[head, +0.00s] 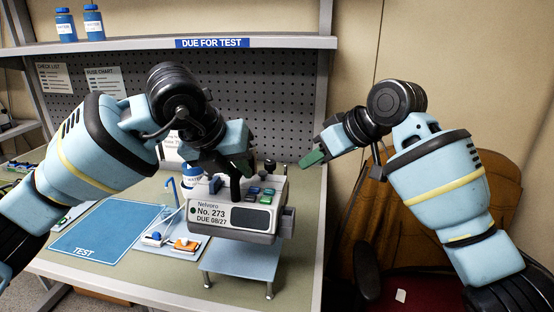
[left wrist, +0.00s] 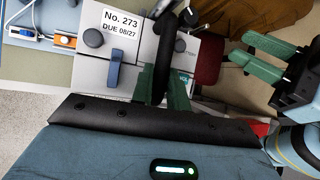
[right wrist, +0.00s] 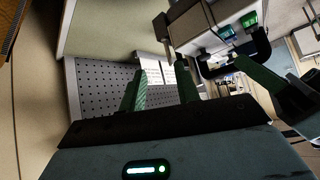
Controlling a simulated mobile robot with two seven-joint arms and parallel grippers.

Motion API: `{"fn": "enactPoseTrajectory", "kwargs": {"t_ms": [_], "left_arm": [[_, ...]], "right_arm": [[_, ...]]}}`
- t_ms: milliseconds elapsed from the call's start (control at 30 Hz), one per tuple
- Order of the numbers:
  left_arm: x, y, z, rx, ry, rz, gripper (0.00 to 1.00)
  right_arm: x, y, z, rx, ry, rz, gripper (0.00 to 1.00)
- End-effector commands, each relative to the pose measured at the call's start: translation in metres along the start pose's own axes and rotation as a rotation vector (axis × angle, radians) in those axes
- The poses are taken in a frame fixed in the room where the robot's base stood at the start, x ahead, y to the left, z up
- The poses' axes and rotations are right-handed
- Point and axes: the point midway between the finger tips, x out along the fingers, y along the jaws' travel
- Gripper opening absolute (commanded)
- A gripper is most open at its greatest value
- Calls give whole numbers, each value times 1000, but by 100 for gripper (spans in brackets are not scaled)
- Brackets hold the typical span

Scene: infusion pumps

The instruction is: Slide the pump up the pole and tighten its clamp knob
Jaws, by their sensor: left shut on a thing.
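The pump (head: 238,213), a grey box labelled No. 273, is level above a small blue stand; I cannot tell whether it touches it. The pump also shows in the left wrist view (left wrist: 130,60). My left gripper (head: 240,168) is shut on the pump's black handle (left wrist: 166,50), with a green finger on either side. My right gripper (head: 312,156) is open and empty, up and right of the pump. I cannot make out a pole.
The small blue stand (head: 238,262) is at the bench's front. A blue TEST mat (head: 105,232) and a tray with an orange item (head: 187,246) lie left. A shelf (head: 130,47) and its upright (head: 320,110) are behind.

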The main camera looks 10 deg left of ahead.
Motion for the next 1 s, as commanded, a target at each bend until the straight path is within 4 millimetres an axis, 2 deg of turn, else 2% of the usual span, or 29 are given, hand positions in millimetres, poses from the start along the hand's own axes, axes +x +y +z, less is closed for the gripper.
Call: {"fn": "enactPoseTrajectory", "kwargs": {"t_ms": [33, 200, 367, 533, 667, 767, 1000], "left_arm": [[-3, -1, 2, 0, -8, -4, 0], [-3, -1, 2, 0, -8, -4, 0], [-3, -1, 2, 0, -8, -4, 0], [-3, -1, 2, 0, -8, -4, 0], [-3, -1, 2, 0, -8, -4, 0], [-3, -1, 2, 0, -8, -4, 0], [-3, -1, 2, 0, -8, -4, 0]], "right_arm": [[-12, -6, -13, -36, 2, -8, 32], [-36, -21, -35, -118, -3, -37, 32], [-44, -26, -41, -147, -6, -48, 32], [-43, -26, -42, -148, -6, -50, 32], [-34, -27, -42, -147, -5, -51, 32], [-20, -28, -41, -146, -7, -52, 32], [24, -30, -41, -145, -7, -51, 32]]}}
